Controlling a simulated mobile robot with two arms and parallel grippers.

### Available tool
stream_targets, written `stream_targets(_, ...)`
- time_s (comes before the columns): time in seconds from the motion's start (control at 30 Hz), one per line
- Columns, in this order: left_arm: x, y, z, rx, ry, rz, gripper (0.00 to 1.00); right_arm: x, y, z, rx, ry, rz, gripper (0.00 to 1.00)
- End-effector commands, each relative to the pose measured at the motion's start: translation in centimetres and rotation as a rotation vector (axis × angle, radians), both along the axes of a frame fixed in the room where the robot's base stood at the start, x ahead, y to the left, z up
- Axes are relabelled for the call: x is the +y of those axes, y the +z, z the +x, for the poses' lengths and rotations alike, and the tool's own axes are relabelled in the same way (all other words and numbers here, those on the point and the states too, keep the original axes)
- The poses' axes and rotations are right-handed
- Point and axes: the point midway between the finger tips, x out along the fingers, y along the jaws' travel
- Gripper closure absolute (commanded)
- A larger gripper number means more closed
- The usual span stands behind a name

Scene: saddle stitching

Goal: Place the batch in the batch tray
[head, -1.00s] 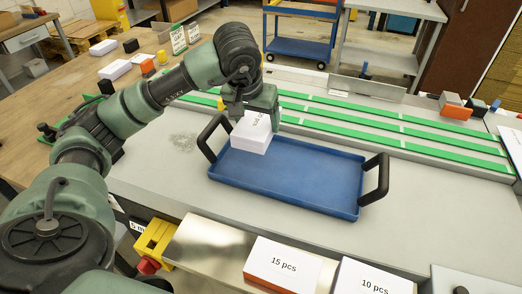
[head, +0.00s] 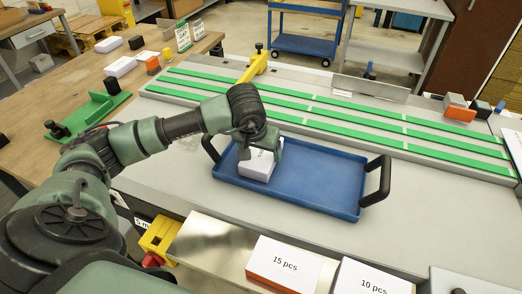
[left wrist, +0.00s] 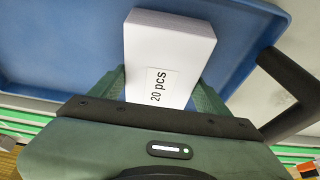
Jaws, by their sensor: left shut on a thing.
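The batch is a white block of paper (head: 257,166) at the left end of the blue batch tray (head: 320,185). In the left wrist view the batch (left wrist: 170,50) carries a "20 pcs" label, with the tray floor (left wrist: 65,50) behind it. My left gripper (head: 262,148) is shut on the batch, its fingers on either side. The batch is inside the tray's outline, low over or on its floor; I cannot tell whether it touches. My right gripper is not in view.
The tray has black handles, the right one (head: 378,180) standing clear. Stacks labelled "15 pcs" (head: 284,263) and "10 pcs" (head: 372,279) lie at the front edge. Green strips (head: 350,118) run behind the tray. Its right part is empty.

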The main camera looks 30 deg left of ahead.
Motion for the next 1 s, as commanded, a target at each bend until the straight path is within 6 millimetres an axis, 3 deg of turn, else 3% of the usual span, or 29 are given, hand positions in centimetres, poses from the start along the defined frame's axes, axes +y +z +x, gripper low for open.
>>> stream_targets(0.1,0.0,-0.3,0.0,-0.002,0.0,0.0,0.83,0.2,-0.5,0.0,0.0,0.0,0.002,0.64)
stream_targets(0.13,0.0,-0.3,0.0,0.0,0.0,0.0,0.18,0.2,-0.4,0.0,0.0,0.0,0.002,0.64)
stream_targets(0.2,0.0,-0.2,0.0,0.0,0.0,0.0,0.01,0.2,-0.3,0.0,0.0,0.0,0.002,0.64)
stream_targets(0.63,0.0,0.5,-0.1,-0.002,0.0,0.0,0.01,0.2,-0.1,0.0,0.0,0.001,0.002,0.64)
stream_targets(1.0,-0.7,7.4,-2.8,-0.006,-0.001,0.0,0.01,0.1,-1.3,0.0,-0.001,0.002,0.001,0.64)
